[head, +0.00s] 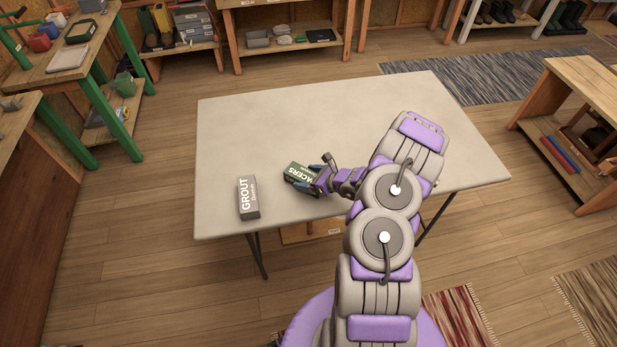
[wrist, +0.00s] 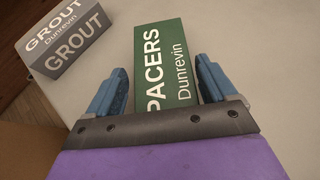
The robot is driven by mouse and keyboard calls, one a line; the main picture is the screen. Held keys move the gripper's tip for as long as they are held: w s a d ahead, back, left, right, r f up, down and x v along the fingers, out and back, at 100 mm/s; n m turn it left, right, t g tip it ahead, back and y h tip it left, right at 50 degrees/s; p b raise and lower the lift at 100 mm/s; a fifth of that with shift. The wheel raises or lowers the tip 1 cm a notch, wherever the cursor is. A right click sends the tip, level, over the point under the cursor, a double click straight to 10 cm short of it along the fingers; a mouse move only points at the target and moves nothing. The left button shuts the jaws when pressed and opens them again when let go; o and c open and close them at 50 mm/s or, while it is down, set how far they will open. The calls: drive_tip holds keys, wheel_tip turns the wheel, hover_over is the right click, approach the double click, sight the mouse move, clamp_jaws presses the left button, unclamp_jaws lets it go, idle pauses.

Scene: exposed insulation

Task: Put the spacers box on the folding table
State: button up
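The green spacers box (head: 297,172) lies on the folding table (head: 270,125), near its front edge. In the wrist view the box (wrist: 168,60) shows its white lettering, and its near end is hidden by my gripper. My gripper (head: 318,176) is low over the table at the box. In the wrist view my gripper's blue fingers (wrist: 160,80) stand open, one on each side of the box, with narrow gaps beside it. The box appears to rest on the tabletop.
A grey grout box (head: 249,197) stands on the table to the left of the spacers box; it also shows in the wrist view (wrist: 68,40). The rest of the tabletop is clear. A green-legged workbench (head: 75,75) stands at left and a wooden shelf unit (head: 580,120) at right.

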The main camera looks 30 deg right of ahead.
drive_tip(key=shift+o, duration=0.7)
